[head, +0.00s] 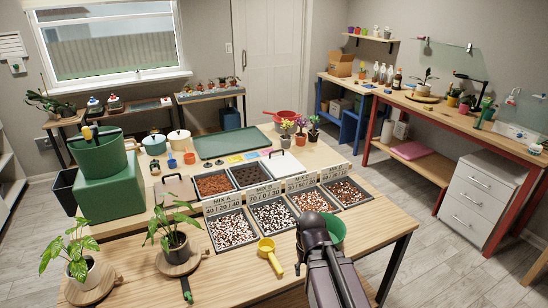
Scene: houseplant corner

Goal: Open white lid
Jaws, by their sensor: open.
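A flat white lid (285,164) with a small dark handle lies on the wooden bench, at the back right end of the rows of soil bins. It appears to be closed over a bin; what is under it is hidden. My gripper (310,221) is at the dark end of my arm, low in the head view, in front of the bins and well apart from the white lid. It is open, though its fingers are hard to make out. Nothing shows held in it.
Open bins of mixed substrate (273,215) with label cards stand between my arm and the lid. A yellow scoop (270,255) and a green bowl (334,231) are near my arm. Small flowering pots (300,139) stand just behind the lid. A green tray (225,144) lies farther back.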

